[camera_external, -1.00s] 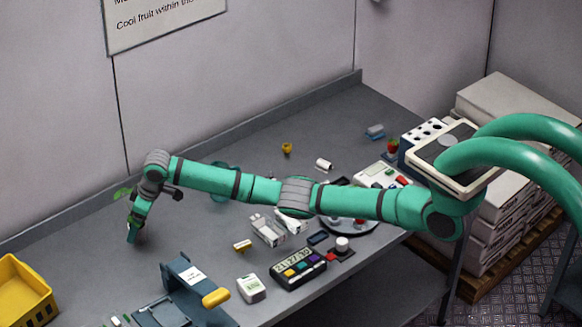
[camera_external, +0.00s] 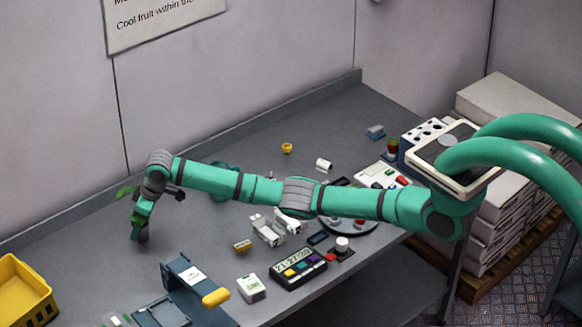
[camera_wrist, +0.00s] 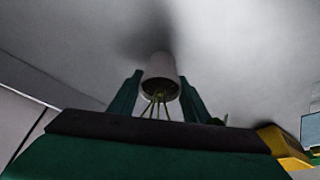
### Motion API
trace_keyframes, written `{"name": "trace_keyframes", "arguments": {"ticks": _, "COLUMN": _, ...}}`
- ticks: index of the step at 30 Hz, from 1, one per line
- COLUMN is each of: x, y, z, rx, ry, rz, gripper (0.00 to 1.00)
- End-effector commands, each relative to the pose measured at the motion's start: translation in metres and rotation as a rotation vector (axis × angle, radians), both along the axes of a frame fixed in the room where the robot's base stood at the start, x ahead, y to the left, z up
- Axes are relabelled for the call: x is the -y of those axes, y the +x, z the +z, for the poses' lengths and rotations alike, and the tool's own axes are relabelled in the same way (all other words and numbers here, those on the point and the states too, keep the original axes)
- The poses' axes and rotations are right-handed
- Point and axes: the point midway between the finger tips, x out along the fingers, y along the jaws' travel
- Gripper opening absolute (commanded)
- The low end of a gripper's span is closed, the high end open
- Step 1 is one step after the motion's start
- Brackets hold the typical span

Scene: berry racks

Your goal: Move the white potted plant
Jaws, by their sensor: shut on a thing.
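The white potted plant (camera_wrist: 160,68) is between the two green fingers of my gripper (camera_wrist: 160,88) in the wrist view. Its pale pot shows at the centre, with thin green stems running from it toward the camera. My gripper (camera_external: 141,234) points down over the left part of the grey table and is shut on the plant. Whether the pot touches the table I cannot tell.
A yellow crate (camera_external: 28,290) is at the lower left. A blue-grey device with a yellow handle (camera_external: 215,298) stands right of my gripper, near the front. A display unit (camera_external: 298,268) and several small items lie farther right. The table between the crate and the back wall is clear.

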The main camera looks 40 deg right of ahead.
Motion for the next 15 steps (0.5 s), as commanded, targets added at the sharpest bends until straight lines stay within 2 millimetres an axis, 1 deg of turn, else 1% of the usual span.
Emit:
{"name": "trace_keyframes", "arguments": {"ticks": 3, "x": 0.014, "y": 0.0, "z": -0.001, "rx": -0.002, "ry": 0.0, "rz": -0.003, "gripper": 0.2}}
{"name": "trace_keyframes", "arguments": {"ticks": 15, "x": 0.055, "y": 0.0, "z": -0.001, "rx": -0.001, "ry": -0.001, "rz": -0.002, "gripper": 0.2}}
